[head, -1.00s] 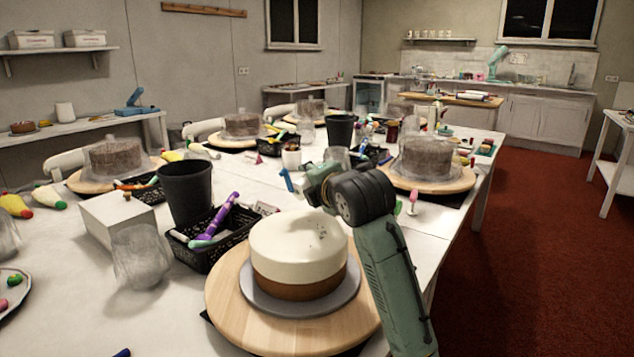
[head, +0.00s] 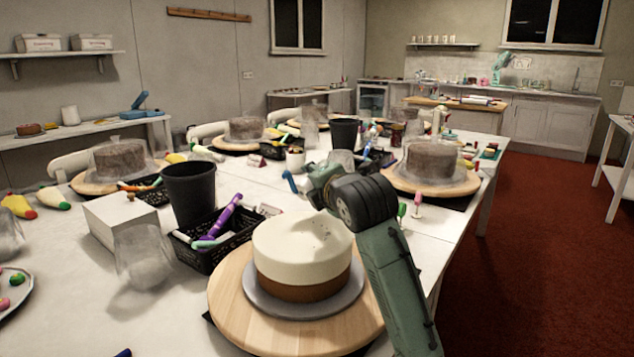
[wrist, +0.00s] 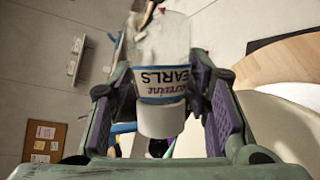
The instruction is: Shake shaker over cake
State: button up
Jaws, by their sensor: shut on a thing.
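A round cake (head: 301,257) with white icing on top and a brown lower part sits on a grey board on a wooden turntable (head: 235,310). A few dark specks show on its icing. My gripper (wrist: 163,88) is shut on a clear shaker (wrist: 163,48) with a white end and a label reading "EARLS", upside down in the wrist view. In the head view my wrist is above and behind the cake's right side, and the fingers and shaker are hidden there. The cake (wrist: 282,125) and turntable edge (wrist: 283,62) also show at the right of the wrist view.
A black basket (head: 205,258) of tools, a dark cup (head: 190,192), a white box (head: 120,220) and a clear vessel (head: 143,258) stand left of the cake. Covered brown cakes (head: 430,160) on turntables stand farther back. Free floor lies to the right.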

jog(key=shift+r+n+t+b, duration=0.15)
jog(key=shift+n+t+b, duration=0.2)
jog(key=shift+b, duration=0.2)
jog(key=shift+r, duration=0.1)
jog(key=shift+w+d+r+p, duration=0.2)
jog(key=shift+d+p, duration=0.05)
jog(key=shift+p, duration=0.1)
jog(key=shift+s+a+f, duration=0.1)
jog(key=shift+f, duration=0.1)
jog(key=shift+s+a+f+b, duration=0.1)
jog(key=shift+s+a+b, duration=0.1)
jog(key=shift+b, duration=0.15)
jog(key=shift+n+b, duration=0.35)
jog(key=shift+b, duration=0.2)
